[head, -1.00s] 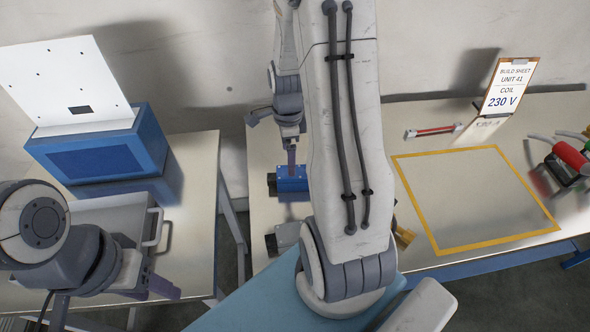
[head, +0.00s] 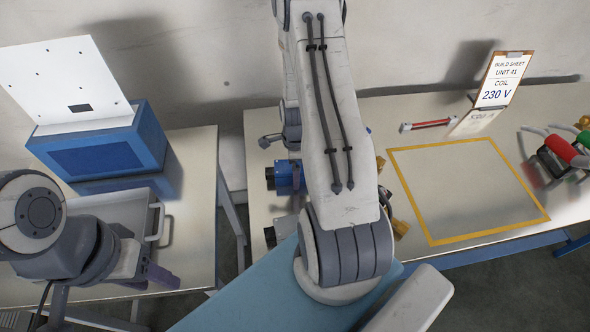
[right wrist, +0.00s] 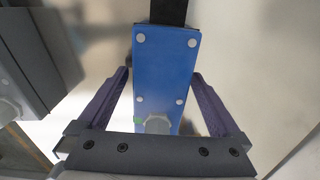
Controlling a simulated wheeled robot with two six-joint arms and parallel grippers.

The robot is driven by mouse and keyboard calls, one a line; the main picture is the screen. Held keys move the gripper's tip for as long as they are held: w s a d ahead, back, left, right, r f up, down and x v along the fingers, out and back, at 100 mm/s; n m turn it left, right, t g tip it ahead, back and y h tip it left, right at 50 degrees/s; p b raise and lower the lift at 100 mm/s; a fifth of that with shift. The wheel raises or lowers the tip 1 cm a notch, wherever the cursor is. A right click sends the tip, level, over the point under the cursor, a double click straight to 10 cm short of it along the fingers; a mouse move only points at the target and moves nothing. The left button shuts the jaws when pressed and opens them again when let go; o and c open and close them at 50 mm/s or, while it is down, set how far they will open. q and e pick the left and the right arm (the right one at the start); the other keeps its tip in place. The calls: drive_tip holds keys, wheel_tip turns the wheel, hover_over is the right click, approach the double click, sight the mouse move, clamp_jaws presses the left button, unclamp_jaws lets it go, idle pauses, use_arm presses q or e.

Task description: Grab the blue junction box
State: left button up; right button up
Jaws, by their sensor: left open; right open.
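The blue junction box (head: 284,177) lies on the right-hand table in the head view, partly hidden behind my right arm. In the right wrist view, the blue junction box (right wrist: 166,75) has pale round screws at its corners and a grey hexagonal fitting near its lower end. My right gripper (right wrist: 162,78) is open, with one purple finger on each side of the box and visible gaps beside it. In the head view the right fingers are hidden. My left gripper (head: 160,278) is at the lower left, over the other table, away from the box.
A grey box (head: 280,230) is in front of the blue one. A yellow-taped square (head: 465,190), a build sheet reading 230 V (head: 500,80) and a red rod (head: 427,125) are farther right. A blue cabinet (head: 100,150) and grey tray (head: 115,208) stand on the left table.

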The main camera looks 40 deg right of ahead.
drive_tip(key=shift+f, duration=0.1)
drive_tip(key=c, duration=1.5)
clamp_jaws()
